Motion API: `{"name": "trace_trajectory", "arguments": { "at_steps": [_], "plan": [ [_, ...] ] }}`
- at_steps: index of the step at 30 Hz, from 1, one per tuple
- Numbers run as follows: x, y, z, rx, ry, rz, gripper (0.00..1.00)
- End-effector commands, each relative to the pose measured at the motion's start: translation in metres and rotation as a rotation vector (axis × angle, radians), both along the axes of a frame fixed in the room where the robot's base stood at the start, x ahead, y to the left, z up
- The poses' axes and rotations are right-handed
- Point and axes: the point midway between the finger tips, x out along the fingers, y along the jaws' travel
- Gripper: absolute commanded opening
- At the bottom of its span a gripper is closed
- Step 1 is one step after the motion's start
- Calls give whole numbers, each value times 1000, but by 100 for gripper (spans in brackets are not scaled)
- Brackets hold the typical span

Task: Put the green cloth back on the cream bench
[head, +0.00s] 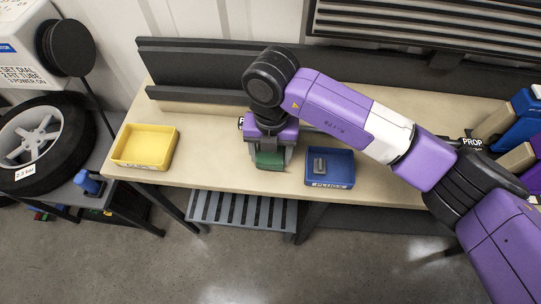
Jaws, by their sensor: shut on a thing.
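The green cloth (270,160) is a small bunched green shape at the front edge of the cream bench (222,165). My gripper (269,152) points down over the front part of the bench and is shut on the cloth. The cloth's lower end is beside the bench's front edge; I cannot tell whether it touches the top. The gripper and its wrist hide the cloth's upper part.
A yellow tray (146,130) stands left on the bench. A blue tray (345,180) holding a grey piece (319,164) stands just right of my gripper. A dark rail (190,62) runs along the back. A tyre (40,145) lies at left. Bench between yellow tray and gripper is clear.

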Motion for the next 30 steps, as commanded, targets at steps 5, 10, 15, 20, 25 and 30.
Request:
{"name": "trace_trajectory", "arguments": {
  "at_steps": [5,10,15,20,25,30],
  "plan": [
    [0,0,-22,0,1,-1,30],
    [0,0,-23,1,0,0,30],
    [0,0,-26,0,0,0,30],
    [0,0,-26,0,0,0,84],
    [0,0,-25,0,0,0,84],
    [0,0,-23,1,0,0,84]
  ]
}}
